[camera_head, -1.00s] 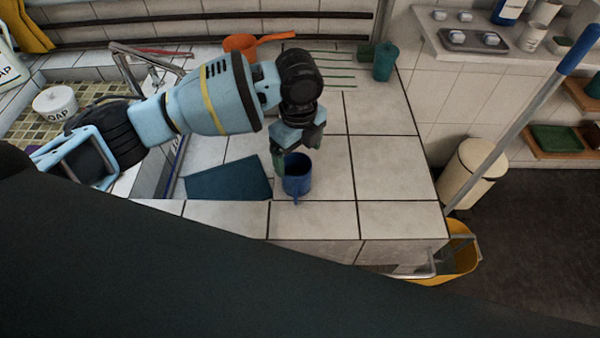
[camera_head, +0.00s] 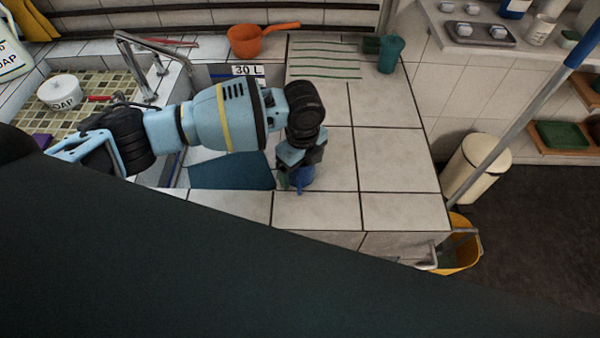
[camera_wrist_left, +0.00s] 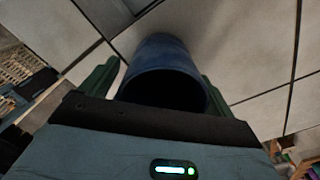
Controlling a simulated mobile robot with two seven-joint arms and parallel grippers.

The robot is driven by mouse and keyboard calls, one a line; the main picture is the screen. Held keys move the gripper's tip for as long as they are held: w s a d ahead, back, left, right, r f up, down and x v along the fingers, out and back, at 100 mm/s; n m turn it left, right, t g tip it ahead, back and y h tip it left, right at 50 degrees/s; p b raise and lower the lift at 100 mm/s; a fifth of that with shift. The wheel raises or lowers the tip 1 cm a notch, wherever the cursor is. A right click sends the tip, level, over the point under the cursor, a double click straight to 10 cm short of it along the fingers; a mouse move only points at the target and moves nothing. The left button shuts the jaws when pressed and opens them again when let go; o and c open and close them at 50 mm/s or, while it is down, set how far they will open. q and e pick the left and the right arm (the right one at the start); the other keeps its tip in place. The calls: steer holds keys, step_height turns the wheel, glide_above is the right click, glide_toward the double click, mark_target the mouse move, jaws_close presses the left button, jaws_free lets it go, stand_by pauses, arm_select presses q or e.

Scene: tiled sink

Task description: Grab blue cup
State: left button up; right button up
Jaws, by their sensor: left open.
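The blue cup (camera_head: 303,175) stands on the white tiled counter, near its front edge. My left gripper (camera_head: 297,180) is right over it and hides most of it in the head view. In the left wrist view the open mouth of the blue cup (camera_wrist_left: 165,88) lies between the two green fingers of my left gripper (camera_wrist_left: 158,88). The gripper is open, with one finger on each side of the cup. Whether the fingers touch the cup I cannot tell. My right gripper is not in view.
A dark blue mat (camera_head: 232,171) lies left of the cup. An orange pan (camera_head: 246,41), a striped cloth (camera_head: 324,60) and a teal cup (camera_head: 391,54) are at the back. The counter right of the cup is clear. A faucet (camera_head: 135,65) stands by the sink.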

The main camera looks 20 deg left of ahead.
arm_select(q)
steer(key=c, duration=1.1)
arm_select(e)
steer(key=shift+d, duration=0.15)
arm_select(q)
steer(key=shift+r, duration=0.15)
steer(key=shift+r, duration=0.6)
step_height(320, 180, up, 2)
steer(key=shift+s+r, duration=0.15)
steer(key=s, duration=0.5)
steer(key=s+p, duration=0.1)
steer(key=s, duration=0.4)
steer(key=s+r, duration=0.1)
steer(key=s, duration=0.4)
steer(key=shift+s+a+r, duration=0.1)
steer(key=shift+s+a, duration=0.15)
steer(key=shift+s, duration=0.1)
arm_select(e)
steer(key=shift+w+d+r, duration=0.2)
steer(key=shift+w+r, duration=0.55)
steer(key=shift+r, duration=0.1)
